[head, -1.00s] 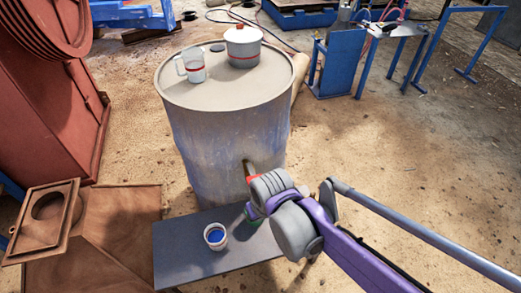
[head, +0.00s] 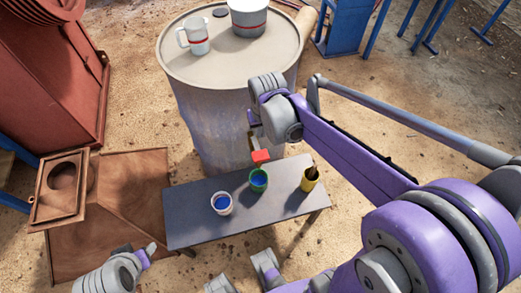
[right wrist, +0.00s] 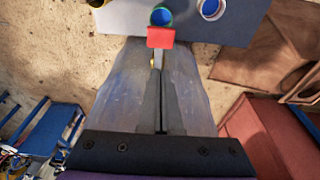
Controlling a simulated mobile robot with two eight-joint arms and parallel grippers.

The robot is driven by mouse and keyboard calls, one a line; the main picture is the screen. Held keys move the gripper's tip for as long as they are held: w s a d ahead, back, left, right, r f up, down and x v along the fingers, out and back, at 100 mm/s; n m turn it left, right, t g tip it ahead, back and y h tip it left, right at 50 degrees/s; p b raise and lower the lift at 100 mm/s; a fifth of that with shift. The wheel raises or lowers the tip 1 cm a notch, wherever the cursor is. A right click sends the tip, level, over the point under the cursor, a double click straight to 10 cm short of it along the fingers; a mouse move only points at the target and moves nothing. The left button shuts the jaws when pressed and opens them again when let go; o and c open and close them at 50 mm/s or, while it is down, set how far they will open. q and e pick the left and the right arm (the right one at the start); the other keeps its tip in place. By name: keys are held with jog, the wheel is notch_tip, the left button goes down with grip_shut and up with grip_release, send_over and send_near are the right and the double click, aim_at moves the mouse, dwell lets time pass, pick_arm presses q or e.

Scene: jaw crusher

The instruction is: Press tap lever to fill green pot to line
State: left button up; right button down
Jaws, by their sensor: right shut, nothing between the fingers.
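The green pot (head: 259,179) stands upright on the grey bench below the tap, with blue liquid inside; I cannot make out its line. It also shows in the right wrist view (right wrist: 161,16). The red tap lever (head: 261,156) sits just above the pot at the drum's front; it also shows in the right wrist view (right wrist: 161,38). My right gripper (head: 254,124) is shut and empty, above the lever; its fingers (right wrist: 157,60) point toward the lever in the wrist view. Contact is unclear. My left gripper (head: 142,258) is at the lower left, away from the bench, jaws unclear.
A white pot (head: 221,203) with blue liquid and a yellow pot (head: 309,180) holding a brush flank the green pot on the bench (head: 190,226). The drum (head: 212,120) carries a mug (head: 195,38) and a lidded pot (head: 249,18). Red machinery (head: 50,80) stands left.

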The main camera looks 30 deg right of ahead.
jog(key=b, duration=0.2)
send_near(260, 155)
jog(key=f, duration=0.1)
jog(key=w+f, duration=0.1)
jog(key=f, duration=0.3)
jog(key=shift+w+d+f, duration=0.1)
jog(key=shift+w+d, duration=0.05)
jog(key=shift+w, duration=0.2)
jog(key=shift+s+f, duration=0.2)
jog(key=shift+f, duration=0.4)
jog(key=shift+f, duration=0.1)
jog(key=f+t+b, duration=0.1)
jog(key=b, duration=0.1)
jog(key=s+f+t+b, duration=0.1)
jog(key=f+b, duration=0.1)
jog(key=s+f+t+h+b, duration=0.1)
jog(key=f+t+b, duration=0.1)
jog(key=shift+s+a, duration=0.1)
jog(key=shift+a, duration=0.25)
jog(key=shift+f, duration=0.1)
dwell(0.5)
